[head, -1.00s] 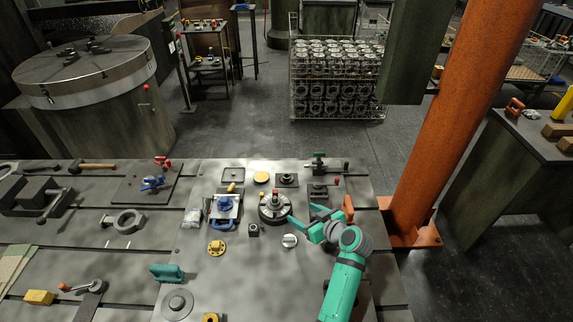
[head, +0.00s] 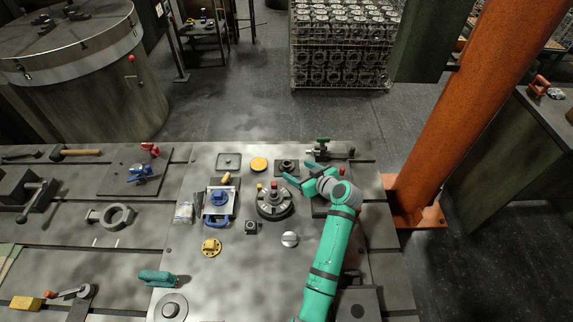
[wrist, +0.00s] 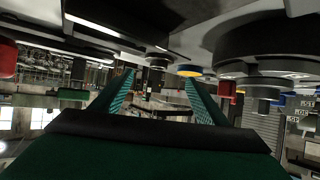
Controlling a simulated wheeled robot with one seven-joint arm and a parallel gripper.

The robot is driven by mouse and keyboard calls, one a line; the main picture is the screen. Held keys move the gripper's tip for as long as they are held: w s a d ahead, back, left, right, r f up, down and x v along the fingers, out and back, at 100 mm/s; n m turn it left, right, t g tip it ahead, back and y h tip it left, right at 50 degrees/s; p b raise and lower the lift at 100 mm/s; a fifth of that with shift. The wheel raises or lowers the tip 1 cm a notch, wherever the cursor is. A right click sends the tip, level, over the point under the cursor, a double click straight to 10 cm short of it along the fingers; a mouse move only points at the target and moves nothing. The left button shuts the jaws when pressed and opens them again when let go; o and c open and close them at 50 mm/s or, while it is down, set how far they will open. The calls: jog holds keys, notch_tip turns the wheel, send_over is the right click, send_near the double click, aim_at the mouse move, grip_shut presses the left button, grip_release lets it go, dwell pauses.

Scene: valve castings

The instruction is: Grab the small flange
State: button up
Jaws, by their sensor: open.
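A small dark round flange (head: 287,165) sits on a square dark plate near the back of the metal table, just right of a yellow disc; I take it for the small flange. My gripper (head: 288,174) is open and empty, low over the table, with its fingers pointing left and back close to the flange's near right side. In the wrist view, which looks upside down, a dark flange-like part (wrist: 157,62) shows beyond and between the two teal fingers (wrist: 156,88). I cannot tell the exact gap to it.
A large round chuck-like casting (head: 274,204) with a red knob stands close to the left of my gripper. A yellow disc (head: 258,164) lies left of the flange. A green-handled valve (head: 322,150) stands behind on the right. An orange column (head: 442,110) rises right of the table.

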aim_at(285, 162)
jog(key=shift+x, duration=3.8)
jog(key=shift+w+d+r, duration=0.1)
jog(key=shift+w+r, duration=0.05)
jog(key=c, duration=1.2)
jog(key=shift+c, duration=0.7)
jog(key=shift+r, duration=0.15)
